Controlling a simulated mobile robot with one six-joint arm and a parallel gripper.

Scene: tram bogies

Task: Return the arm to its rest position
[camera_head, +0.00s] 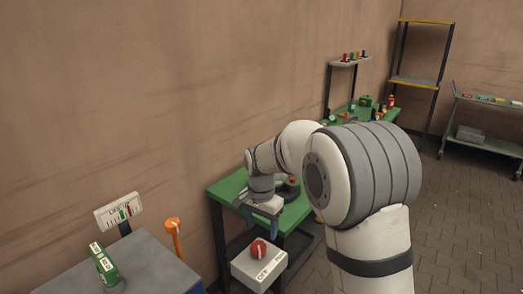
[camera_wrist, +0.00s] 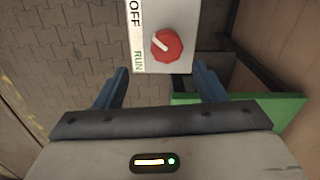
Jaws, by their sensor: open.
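My arm rises at the right of the head view and bends over toward the green table (camera_head: 228,188). My gripper (camera_head: 262,222) hangs at the table's front edge, behind a grey switch box (camera_head: 246,270) with a red knob (camera_head: 258,248). In the wrist view my gripper (camera_wrist: 161,88) shows two blue fingers spread wide apart with nothing between them. The switch box also shows there (camera_wrist: 180,62), just beyond the fingertips, marked OFF and RUN. The red knob (camera_wrist: 167,46) has a white pointer. I cannot tell whether a finger touches the box.
A grey table (camera_head: 150,262) with a green box (camera_head: 104,264) stands at the lower left, near an orange post (camera_head: 174,238) and a gauge sign (camera_head: 118,212). A tall shelf (camera_head: 414,83) and a green cart (camera_head: 492,143) stand at the back right. The paved floor at right is clear.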

